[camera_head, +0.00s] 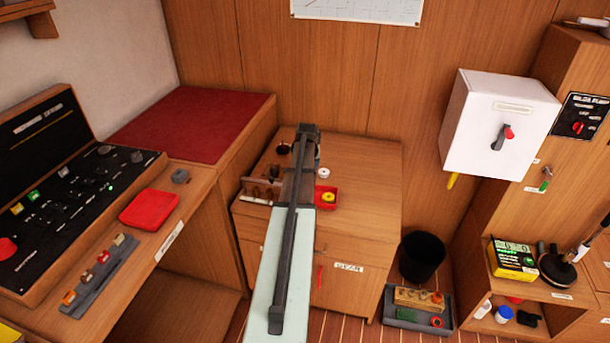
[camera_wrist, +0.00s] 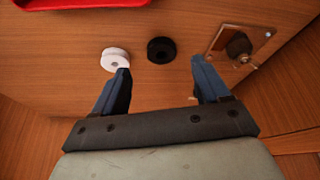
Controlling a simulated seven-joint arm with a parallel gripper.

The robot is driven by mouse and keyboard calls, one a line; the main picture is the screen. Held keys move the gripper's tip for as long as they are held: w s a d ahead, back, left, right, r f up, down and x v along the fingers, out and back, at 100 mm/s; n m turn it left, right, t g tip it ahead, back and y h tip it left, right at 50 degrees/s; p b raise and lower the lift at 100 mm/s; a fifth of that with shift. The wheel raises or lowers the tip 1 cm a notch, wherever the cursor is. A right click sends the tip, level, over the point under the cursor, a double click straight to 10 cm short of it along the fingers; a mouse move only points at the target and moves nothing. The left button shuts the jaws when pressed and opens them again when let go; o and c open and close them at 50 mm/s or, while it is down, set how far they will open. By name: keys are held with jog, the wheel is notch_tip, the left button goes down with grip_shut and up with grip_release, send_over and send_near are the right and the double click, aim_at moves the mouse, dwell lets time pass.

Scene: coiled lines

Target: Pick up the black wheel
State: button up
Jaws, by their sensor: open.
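The black wheel (camera_wrist: 161,49) lies flat on the wooden cabinet top in the wrist view. It sits just beyond the fingertips of my gripper (camera_wrist: 158,64), roughly centred between them. My gripper is open, with nothing between its two blue fingers. In the head view my arm covers the cabinet's middle, and I cannot make out the black wheel or the fingertips there.
A white wheel (camera_wrist: 115,59) lies left of the black one, close by the left fingertip. A plate with a knob (camera_wrist: 238,45) is at the right. A red tray (camera_head: 327,206) holds a yellow wheel (camera_head: 328,197). The cabinet top's right side (camera_head: 370,175) is clear.

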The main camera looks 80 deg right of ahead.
jog(key=shift+d+f, duration=0.2)
jog(key=shift+f, duration=0.35)
jog(key=shift+d+x, duration=0.15)
jog(key=shift+x, duration=0.95)
jog(key=shift+d+x, duration=0.15)
jog(key=shift+x, duration=1)
jog(key=shift+w+d+f, duration=0.1)
jog(key=shift+w+f, duration=0.1)
jog(key=shift+f, duration=0.05)
jog(key=c, duration=1.1)
jog(key=shift+r, duration=0.1)
